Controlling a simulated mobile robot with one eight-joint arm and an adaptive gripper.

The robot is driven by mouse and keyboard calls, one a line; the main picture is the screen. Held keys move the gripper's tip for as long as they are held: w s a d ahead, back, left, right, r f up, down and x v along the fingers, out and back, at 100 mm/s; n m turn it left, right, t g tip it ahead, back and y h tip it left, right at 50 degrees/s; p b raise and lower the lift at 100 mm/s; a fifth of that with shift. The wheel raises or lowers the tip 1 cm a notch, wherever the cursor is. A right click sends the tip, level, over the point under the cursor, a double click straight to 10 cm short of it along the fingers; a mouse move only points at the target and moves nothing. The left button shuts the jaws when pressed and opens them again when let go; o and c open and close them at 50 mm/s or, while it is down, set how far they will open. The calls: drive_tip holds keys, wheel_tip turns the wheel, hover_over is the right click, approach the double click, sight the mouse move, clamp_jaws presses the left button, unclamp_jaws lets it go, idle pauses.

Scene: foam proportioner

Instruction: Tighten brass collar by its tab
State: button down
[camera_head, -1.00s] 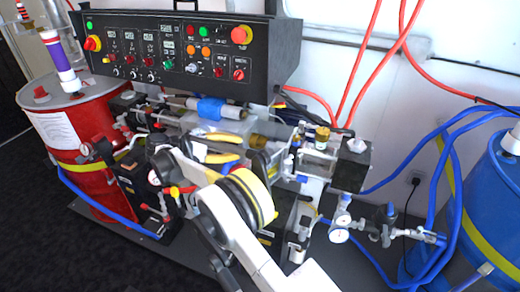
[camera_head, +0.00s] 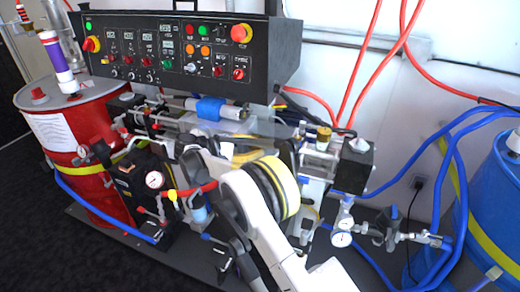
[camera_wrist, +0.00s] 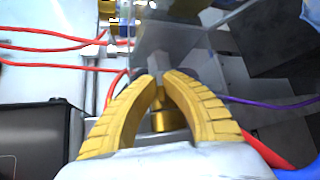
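The brass collar (camera_wrist: 168,121) shows in the wrist view between the yellow fingers of my gripper (camera_wrist: 161,79), close below their tips. The tips are nearly together, with a thin brass-coloured piece, apparently the collar's tab, between them. The fingers cover part of the collar, and its thread is not visible. A grey rod-like part lies just beyond the tips. In the head view my arm and its striped wrist hide the collar and most of my gripper; only a bit of yellow shows behind the wrist.
A black control panel (camera_head: 190,48) stands above the machine. A red drum (camera_head: 75,130) is at the left and a blue drum (camera_head: 500,200) at the right, with blue hoses nearby. Gauges and valves crowd the front. In the wrist view red cables (camera_wrist: 60,46) run at the left, beside a clear panel.

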drive_tip(key=shift+f, duration=0.1)
idle(0.3)
drive_tip(key=shift+s+a+f+m+t+h, duration=0.1)
drive_tip(key=shift+s+f+m+t+h, duration=0.1)
drive_tip(key=shift+f+m+t+h, duration=0.9)
drive_tip(key=shift+f+m+h, duration=0.4)
drive_tip(key=shift+m+h, duration=0.35)
drive_tip(key=c, duration=1.5)
unclamp_jaws()
drive_tip(key=shift+c, duration=0.2)
drive_tip(key=shift+r, duration=0.1)
